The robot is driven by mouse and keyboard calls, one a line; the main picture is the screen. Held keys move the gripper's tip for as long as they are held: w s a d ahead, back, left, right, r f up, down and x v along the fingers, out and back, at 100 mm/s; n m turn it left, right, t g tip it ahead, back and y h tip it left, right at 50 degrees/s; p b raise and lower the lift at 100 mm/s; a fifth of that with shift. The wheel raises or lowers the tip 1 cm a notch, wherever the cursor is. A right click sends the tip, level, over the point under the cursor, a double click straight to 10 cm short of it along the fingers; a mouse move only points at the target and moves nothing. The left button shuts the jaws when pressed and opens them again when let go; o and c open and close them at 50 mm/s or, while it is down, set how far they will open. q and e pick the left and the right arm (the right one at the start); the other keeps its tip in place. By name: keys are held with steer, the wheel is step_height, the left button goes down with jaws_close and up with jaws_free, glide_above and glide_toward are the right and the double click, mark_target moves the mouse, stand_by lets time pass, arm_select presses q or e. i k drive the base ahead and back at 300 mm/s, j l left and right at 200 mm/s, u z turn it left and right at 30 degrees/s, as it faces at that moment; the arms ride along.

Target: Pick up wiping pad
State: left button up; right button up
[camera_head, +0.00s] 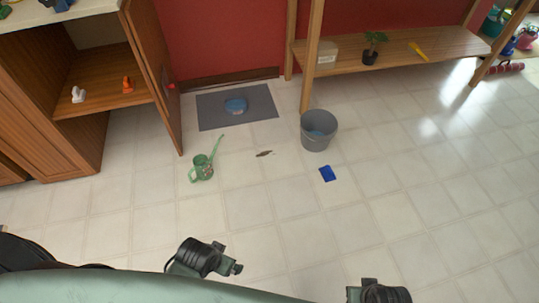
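A small dark blue pad (328,173), which looks like the wiping pad, lies flat on the tiled floor in the head view, just in front of a grey bucket (318,138). Nothing is touching it from above. Black parts of my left arm, perhaps with its gripper (236,269), show at the bottom, nearer to me and left of the pad. Black parts of my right arm show at the bottom edge, right of the pad. Both are well apart from it. I cannot make out fingers on the left, and no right gripper can be made out.
A green watering can (203,168) and a small brown patch (264,154) are on the floor left of the pad. A cabinet with an open door (152,70) stands left, a wooden shelf (400,48) behind. The right floor is clear.

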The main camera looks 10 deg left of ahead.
mark_target(328, 174)
steer(key=i+j+z, duration=0.1)
steer(key=i, duration=0.4)
steer(key=i+j+z, duration=0.1)
steer(key=i, duration=0.35)
steer(key=j, duration=0.15)
